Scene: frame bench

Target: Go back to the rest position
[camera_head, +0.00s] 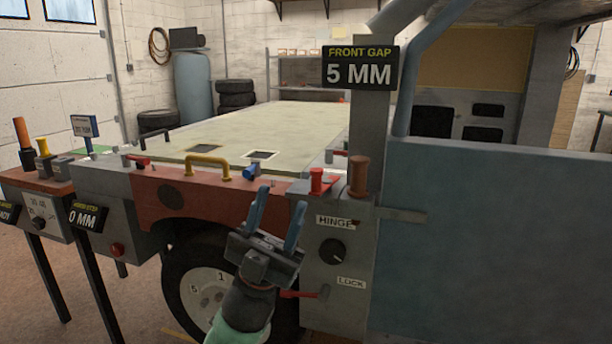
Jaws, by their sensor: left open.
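My left gripper (276,215) shows at the lower middle of the head view, with its two blue fingers apart and pointing up. Nothing is between the fingers. It is in front of the orange-red front panel (190,203) of the bench, just left of the grey post with the HINGE and LOCK labels. My right gripper is not in view.
The grey post (340,285) carries a black knob (332,251) and a red lever (299,294). A blue-grey door panel (500,240) fills the right. A wheel (200,290) stands below the front panel. A control box (38,215) is at left. Floor shows at lower left.

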